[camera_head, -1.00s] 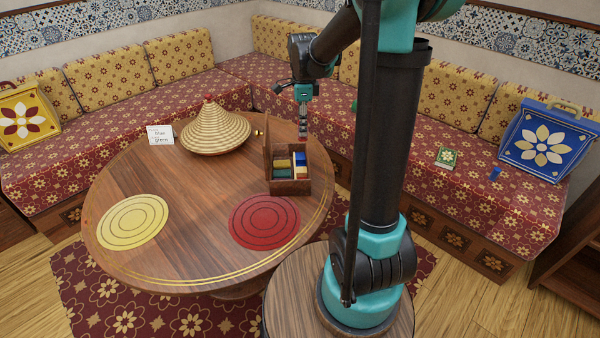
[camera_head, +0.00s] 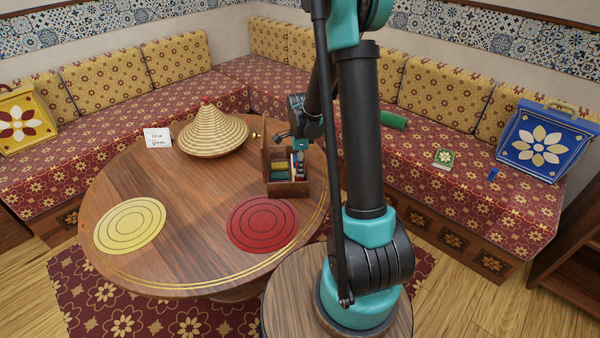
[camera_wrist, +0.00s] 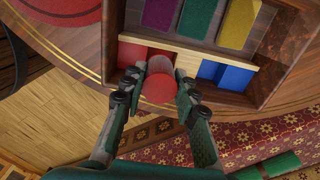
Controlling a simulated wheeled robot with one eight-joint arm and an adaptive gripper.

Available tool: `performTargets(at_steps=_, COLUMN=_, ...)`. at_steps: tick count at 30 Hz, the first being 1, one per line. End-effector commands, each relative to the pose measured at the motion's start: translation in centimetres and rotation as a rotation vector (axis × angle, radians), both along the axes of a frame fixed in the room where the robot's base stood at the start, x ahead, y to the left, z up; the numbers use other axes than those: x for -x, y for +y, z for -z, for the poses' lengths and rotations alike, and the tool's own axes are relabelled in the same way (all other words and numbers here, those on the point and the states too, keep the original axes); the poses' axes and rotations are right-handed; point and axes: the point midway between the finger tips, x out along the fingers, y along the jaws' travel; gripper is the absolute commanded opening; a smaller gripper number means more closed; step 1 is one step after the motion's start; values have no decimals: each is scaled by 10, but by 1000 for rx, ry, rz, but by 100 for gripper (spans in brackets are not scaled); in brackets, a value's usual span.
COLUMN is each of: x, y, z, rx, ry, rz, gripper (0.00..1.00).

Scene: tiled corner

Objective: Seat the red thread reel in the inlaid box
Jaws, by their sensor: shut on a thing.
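The inlaid box (camera_head: 290,189) stands with its lid raised near the right edge of the round table. In the wrist view its dark wooden wall (camera_wrist: 290,50) encloses purple, green and yellow compartments, and a pale-edged row with red and blue ones. My gripper (camera_wrist: 160,80) is shut on the red thread reel (camera_wrist: 158,88), one finger on each side. The reel is over or partly in the red end of that row, beside the blue part; I cannot tell how deep it sits. In the head view my gripper (camera_head: 299,155) is low at the box, and the reel is hard to make out.
A straw cone-shaped cover (camera_head: 212,132) and a white card (camera_head: 157,138) stand at the back of the table. A red round mat (camera_head: 262,225) and a yellow one (camera_head: 130,224) lie flat in front. A green cylinder (camera_head: 394,120) lies on the right bench.

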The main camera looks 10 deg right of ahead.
Motion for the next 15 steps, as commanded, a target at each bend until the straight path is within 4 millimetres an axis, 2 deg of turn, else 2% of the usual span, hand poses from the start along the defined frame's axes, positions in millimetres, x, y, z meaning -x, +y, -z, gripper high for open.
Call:
performTargets(at_steps=6, x=-1, y=0, z=26, rx=0, ry=0, rz=0, gripper=10)
performTargets(at_steps=15, x=0, y=0, z=29, rx=0, ry=0, rz=0, gripper=10)
